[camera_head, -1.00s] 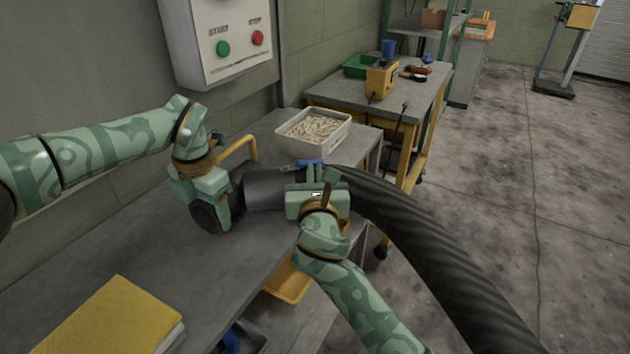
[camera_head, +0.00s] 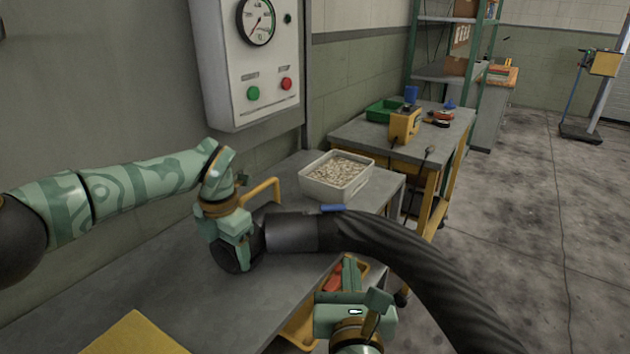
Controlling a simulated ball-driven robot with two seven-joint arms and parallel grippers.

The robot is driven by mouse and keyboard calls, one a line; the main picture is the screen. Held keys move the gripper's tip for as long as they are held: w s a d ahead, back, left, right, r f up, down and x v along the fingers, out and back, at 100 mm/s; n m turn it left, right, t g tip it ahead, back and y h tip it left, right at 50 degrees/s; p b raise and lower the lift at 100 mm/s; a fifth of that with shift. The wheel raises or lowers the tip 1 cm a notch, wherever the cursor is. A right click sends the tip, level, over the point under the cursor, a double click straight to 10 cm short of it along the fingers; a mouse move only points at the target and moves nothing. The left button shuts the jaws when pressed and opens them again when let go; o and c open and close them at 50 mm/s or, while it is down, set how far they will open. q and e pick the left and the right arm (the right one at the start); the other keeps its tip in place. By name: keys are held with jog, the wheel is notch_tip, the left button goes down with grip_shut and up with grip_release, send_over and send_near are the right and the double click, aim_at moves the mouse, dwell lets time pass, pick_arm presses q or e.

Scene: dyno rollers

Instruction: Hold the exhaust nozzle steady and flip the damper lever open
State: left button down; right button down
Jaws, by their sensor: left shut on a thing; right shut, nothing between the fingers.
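The exhaust nozzle (camera_head: 290,232) is a dark grey cylinder with a wider black mouth at its left end, lying over the workbench. A black ribbed hose (camera_head: 400,250) runs from it to the lower right. The damper lever (camera_head: 333,209) is a small blue handle on top, where nozzle and hose meet, and lies roughly along the hose. My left gripper (camera_head: 238,245) is shut on the nozzle near its mouth; its fingertips partly hide the contact. My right gripper (camera_head: 350,267) is shut and empty, in front of and below the hose, apart from the lever.
A white bin of small pale parts (camera_head: 337,175) stands behind the nozzle. A yellow handle (camera_head: 262,190) rises near my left wrist. A control box (camera_head: 250,60) hangs on the wall. A yellow-orange tray (camera_head: 300,328) sits below the bench edge. The bench's left front is mostly clear.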

pick_arm(q)
jog(key=shift+s+f, duration=0.2)
jog(key=shift+c, duration=1.1)
grip_release()
jog(key=shift+r, duration=0.1)
